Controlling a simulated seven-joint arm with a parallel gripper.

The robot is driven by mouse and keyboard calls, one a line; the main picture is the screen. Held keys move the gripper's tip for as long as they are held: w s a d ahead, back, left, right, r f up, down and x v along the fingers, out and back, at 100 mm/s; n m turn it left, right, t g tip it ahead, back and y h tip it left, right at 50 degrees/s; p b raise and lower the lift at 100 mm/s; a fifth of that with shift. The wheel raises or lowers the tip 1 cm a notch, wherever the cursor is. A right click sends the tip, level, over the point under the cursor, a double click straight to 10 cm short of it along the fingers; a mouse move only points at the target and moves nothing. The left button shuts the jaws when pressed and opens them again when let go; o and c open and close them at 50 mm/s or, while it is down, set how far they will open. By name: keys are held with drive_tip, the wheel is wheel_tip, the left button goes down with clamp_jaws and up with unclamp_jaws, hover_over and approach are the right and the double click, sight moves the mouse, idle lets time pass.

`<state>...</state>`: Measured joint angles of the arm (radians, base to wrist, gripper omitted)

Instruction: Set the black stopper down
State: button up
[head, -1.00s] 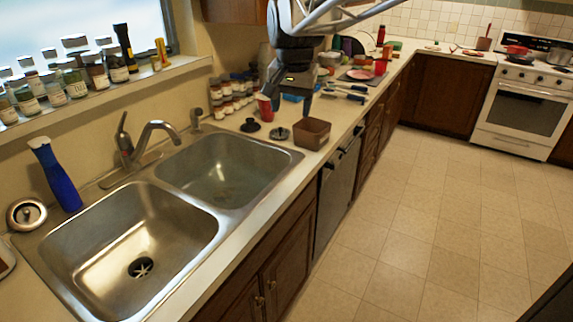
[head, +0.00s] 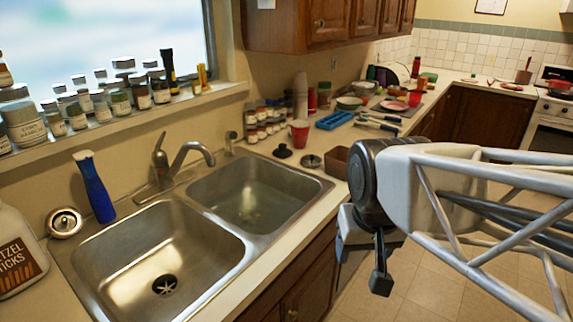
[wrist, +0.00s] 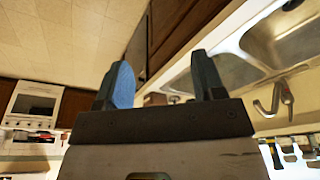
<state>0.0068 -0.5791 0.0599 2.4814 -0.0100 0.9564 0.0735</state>
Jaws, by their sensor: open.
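The black stopper (head: 283,151) sits on the counter behind the right sink basin, with its knob up. A dark round drain strainer (head: 311,161) lies just right of it, apart from it. My gripper (head: 380,272) is over the floor in front of the counter edge, well to the right of the stopper and not touching it. In the wrist view my gripper (wrist: 160,68) has its two fingers spread, with nothing held between them. The stopper cannot be made out in the wrist view.
A brown box (head: 337,161) stands right of the strainer, partly behind my arm. A red cup (head: 299,132), a blue tray (head: 334,120) and spice jars (head: 262,124) stand behind. A blue bottle (head: 95,190) is left of the faucet (head: 185,160). Both sink basins look empty.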

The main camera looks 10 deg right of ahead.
drive_tip(key=shift+s+f+n, duration=0.15)
drive_tip(key=shift+s+f, duration=0.35)
drive_tip(key=shift+s, duration=0.25)
drive_tip(key=shift+s+f+n, duration=0.15)
drive_tip(key=shift+s+f, duration=0.35)
drive_tip(key=shift+s, duration=0.2)
